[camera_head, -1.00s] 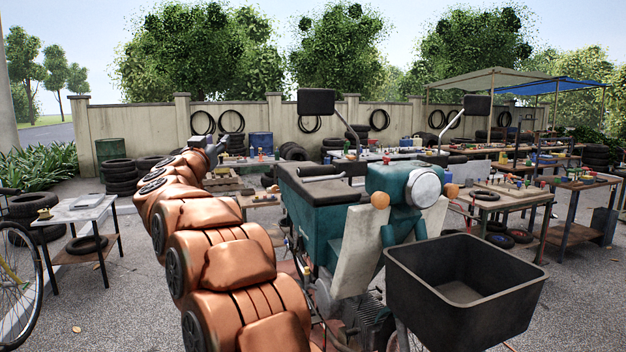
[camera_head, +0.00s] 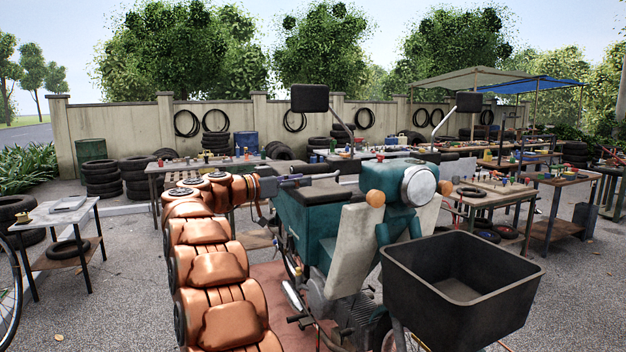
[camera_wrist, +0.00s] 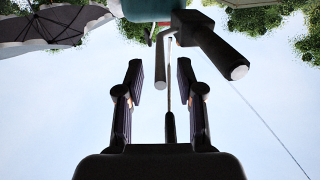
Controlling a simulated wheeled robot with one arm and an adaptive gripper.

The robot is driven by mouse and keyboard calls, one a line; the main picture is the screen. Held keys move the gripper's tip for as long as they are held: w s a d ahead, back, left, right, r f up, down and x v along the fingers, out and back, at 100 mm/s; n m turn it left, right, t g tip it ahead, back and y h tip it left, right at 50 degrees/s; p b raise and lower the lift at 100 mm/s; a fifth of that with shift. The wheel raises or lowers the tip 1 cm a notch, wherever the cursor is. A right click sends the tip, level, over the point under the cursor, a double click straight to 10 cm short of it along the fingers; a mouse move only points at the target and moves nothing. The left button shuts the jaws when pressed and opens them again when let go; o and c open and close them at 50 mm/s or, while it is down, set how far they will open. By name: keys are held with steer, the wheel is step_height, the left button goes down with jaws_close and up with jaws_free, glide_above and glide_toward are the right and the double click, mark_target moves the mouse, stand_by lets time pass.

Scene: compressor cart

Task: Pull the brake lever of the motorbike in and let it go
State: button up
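The teal motorbike (camera_head: 330,225) stands in front of me with a round headlamp (camera_head: 418,188) and two mirrors. In the wrist view a grey, bent brake lever (camera_wrist: 163,62) hangs beside the thick black handlebar grip (camera_wrist: 222,55). My gripper (camera_wrist: 160,75) is open, with one dark finger to each side of the lever's free end in the picture. I see no contact, and cannot tell the depth between them. In the head view my gripper (camera_head: 290,183) is small, close to the handlebar end, and the lever is hard to make out.
A black basket (camera_head: 462,285) sits at the right front. The near mirror (camera_head: 310,98) rises on its stem above the handlebar. A small table (camera_head: 60,215) with a tyre stands at the left. Benches and tyre stacks line the wall behind.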

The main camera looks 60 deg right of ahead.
mark_target(314, 178)
steer(key=shift+x, duration=2.45)
steer(key=shift+c, duration=0.2)
jaws_close()
steer(key=shift+p, duration=0.3)
